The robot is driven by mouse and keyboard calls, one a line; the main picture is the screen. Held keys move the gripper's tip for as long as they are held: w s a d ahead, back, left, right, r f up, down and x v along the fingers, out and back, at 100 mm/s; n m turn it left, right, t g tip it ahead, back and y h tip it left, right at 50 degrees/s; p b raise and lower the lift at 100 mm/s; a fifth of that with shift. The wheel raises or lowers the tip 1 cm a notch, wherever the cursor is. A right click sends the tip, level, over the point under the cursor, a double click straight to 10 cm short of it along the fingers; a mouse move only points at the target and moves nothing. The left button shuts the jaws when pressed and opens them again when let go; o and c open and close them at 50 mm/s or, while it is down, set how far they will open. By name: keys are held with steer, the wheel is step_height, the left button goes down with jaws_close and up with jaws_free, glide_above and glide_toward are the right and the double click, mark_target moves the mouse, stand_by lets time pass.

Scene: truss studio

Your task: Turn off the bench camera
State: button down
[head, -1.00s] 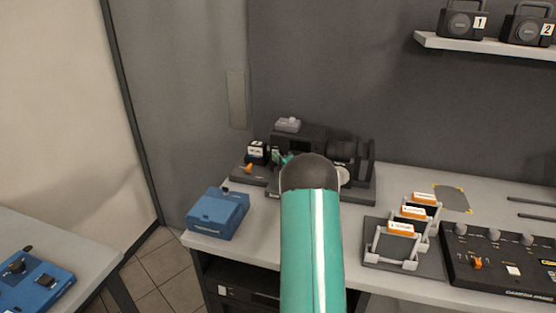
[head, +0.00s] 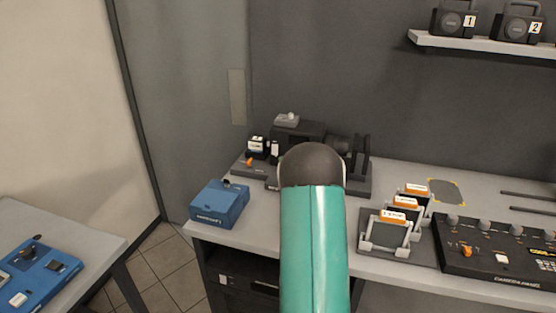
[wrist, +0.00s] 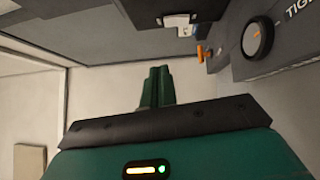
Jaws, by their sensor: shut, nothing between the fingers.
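The dark bench camera (head: 300,138) stands at the back of the bench, its lens to the right. My arm hides part of its front. A small orange switch (head: 249,161) sits at its left, below a white-labelled black block (head: 256,146). My gripper (wrist: 157,75) shows in the wrist view with its green fingers together and empty. The arm hides it in the head view. In the wrist view the orange switch (wrist: 201,53) lies right of the fingertips, apart from them. A round black knob with a pale face (wrist: 257,38) is farther right on a grey body with lettering.
A blue box (head: 219,204) stands at the bench's left corner. Orange-labelled holders (head: 388,240) and a black control panel (head: 500,258) are on the right. A shelf (head: 480,42) with numbered devices is above. Another blue unit (head: 40,275) is on the left table.

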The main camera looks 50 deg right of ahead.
steer(key=shift+v, duration=1.05)
steer(key=shift+s+r, duration=0.1)
steer(key=w+a+r+m+g+h, duration=0.1)
steer(key=w+a+r+m+g, duration=0.3)
steer(key=a+r, duration=0.45)
steer(key=s+a+r+m+g, duration=0.1)
steer(key=s+a+r+m, duration=0.15)
steer(key=a, duration=0.45)
steer(key=s+a+r+m+g, duration=0.1)
steer(key=a+m, duration=0.2)
steer(key=a, duration=0.3)
steer(key=s+a+f+m+g+y, duration=0.1)
steer(key=s+a+m+g+y, duration=0.2)
steer(key=s+a, duration=0.9)
steer(key=s+a+f+m+g+y, duration=0.2)
steer(key=s+a+m+g+y, duration=0.1)
steer(key=s+a, duration=0.9)
steer(key=a, duration=0.4)
steer(key=shift+s+g+y, duration=0.3)
